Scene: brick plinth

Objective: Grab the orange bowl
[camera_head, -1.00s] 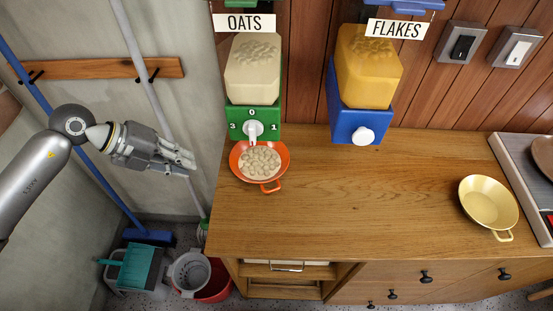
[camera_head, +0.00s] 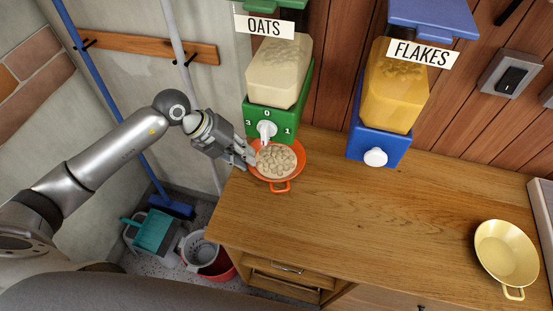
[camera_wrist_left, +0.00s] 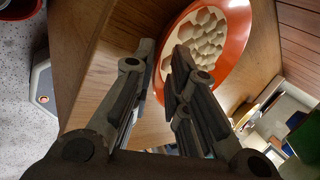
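The orange bowl (camera_head: 300,163) stands on the wooden counter below the oats dispenser and is filled with pale oats (camera_head: 276,160). Its small handle points toward the front of the counter. My left gripper (camera_head: 252,161) is at the bowl's left edge in the head view. In the left wrist view the gripper (camera_wrist_left: 164,48) has its two fingers apart, with a strip of the orange bowl (camera_wrist_left: 237,42) showing between them. The right finger overlaps the bowl in that view. I cannot tell whether a finger touches the rim. My right gripper is not in view.
A blue flakes dispenser (camera_head: 379,142) is to the right. A yellow pan (camera_head: 506,253) sits at far right. The middle of the wooden counter (camera_head: 390,220) is clear.

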